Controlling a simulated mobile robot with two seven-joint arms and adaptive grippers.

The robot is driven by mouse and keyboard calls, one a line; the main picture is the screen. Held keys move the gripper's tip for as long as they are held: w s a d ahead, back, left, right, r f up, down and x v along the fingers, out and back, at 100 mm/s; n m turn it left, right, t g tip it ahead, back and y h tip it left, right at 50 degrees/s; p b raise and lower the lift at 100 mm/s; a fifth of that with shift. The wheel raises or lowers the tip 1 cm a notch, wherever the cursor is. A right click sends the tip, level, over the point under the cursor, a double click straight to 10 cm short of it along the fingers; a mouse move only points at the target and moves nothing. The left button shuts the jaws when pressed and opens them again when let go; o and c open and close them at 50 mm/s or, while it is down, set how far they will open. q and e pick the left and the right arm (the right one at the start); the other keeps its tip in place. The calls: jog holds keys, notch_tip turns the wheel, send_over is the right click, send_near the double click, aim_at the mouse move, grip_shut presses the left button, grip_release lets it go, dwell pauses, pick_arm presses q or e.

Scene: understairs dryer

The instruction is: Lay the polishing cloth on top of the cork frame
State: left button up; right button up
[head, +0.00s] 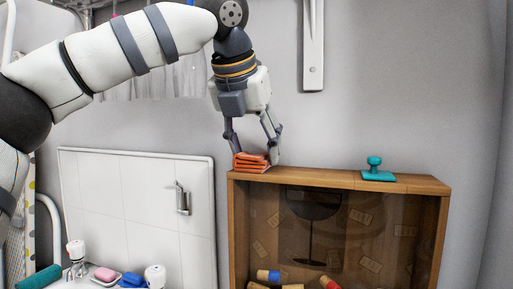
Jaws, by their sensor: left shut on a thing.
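The polishing cloth (250,164) looks like a folded orange-red stack of fabric in the head view. My left gripper (252,158) points down and is shut on it, with one finger at each side. The cloth is at the left end of the top of the cork frame (320,178), a wooden box frame with a glass front and corks inside. The cloth's underside appears at or very near the top board; I cannot tell whether it bears on it. My right gripper is not in view.
A teal stamp-like object with a knob (376,171) stands on the frame's top, right of centre. The top board between it and the cloth is clear. A white panel (140,200) with a metal handle is at left, above taps and a pink soap (105,274).

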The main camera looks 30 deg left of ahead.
pick_arm(q)
jog(key=shift+s+r, duration=0.1)
jog(key=o, duration=1.1)
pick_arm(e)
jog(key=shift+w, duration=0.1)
pick_arm(q)
jog(key=p+v, duration=0.1)
jog(key=v, duration=0.4)
jog(key=shift+r, duration=0.15)
jog(key=s+d, duration=0.2)
jog(key=s, duration=0.9)
jog(key=shift+s+d+p, duration=0.35)
jog(key=shift+d, duration=0.05)
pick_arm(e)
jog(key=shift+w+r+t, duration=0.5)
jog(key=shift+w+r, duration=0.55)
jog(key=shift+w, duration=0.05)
